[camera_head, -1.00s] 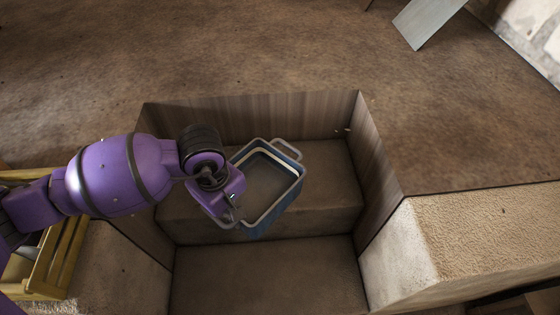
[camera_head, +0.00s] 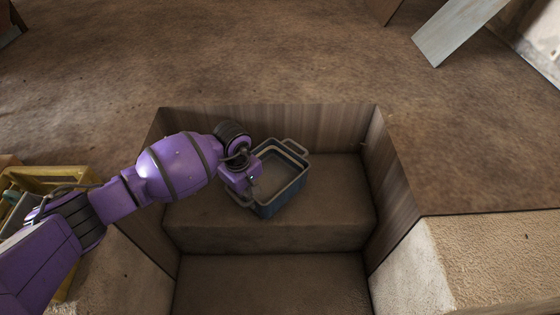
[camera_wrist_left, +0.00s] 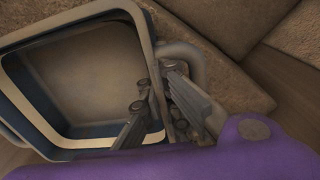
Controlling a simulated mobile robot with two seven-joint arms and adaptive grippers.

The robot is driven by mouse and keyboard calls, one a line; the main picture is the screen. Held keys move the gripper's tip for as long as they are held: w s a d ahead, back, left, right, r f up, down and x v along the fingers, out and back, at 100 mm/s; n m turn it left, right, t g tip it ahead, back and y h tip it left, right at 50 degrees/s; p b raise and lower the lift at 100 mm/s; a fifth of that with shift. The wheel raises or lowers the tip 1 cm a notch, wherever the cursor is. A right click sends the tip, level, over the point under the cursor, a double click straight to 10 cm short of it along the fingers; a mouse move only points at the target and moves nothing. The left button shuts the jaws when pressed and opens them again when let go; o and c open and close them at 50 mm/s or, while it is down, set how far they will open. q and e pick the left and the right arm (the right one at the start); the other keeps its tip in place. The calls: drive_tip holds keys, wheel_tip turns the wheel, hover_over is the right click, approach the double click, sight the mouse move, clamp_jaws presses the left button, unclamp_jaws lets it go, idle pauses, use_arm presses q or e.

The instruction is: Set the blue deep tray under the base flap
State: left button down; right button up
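The blue deep tray (camera_head: 280,198) is a rectangular open box with a grey rim and end handles. It is empty and upright over the upper step of a wood-walled recess. My left gripper (camera_head: 242,196) is at its near-left end. In the left wrist view, the fingers of my left gripper (camera_wrist_left: 160,108) lie on either side of the rim and handle of the tray (camera_wrist_left: 70,85), closed on them. I cannot tell if the tray's bottom touches the step. I cannot identify the base flap. My right gripper is not in view.
The upper step (camera_head: 330,205) has bare room right of the tray. The lower floor (camera_head: 270,285) is clear. Wooden walls (camera_head: 290,122) bound the recess at the back and sides. A yellow crate (camera_head: 60,180) stands at the left, and a grey board (camera_head: 455,32) leans at the upper right.

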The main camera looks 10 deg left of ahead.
use_arm(q)
drive_tip(key=shift+s+f, duration=0.1)
drive_tip(key=shift+f, duration=1.15)
drive_tip(key=shift+f, duration=0.2)
drive_tip(key=c, duration=2)
unclamp_jaws()
drive_tip(key=shift+s, duration=0.1)
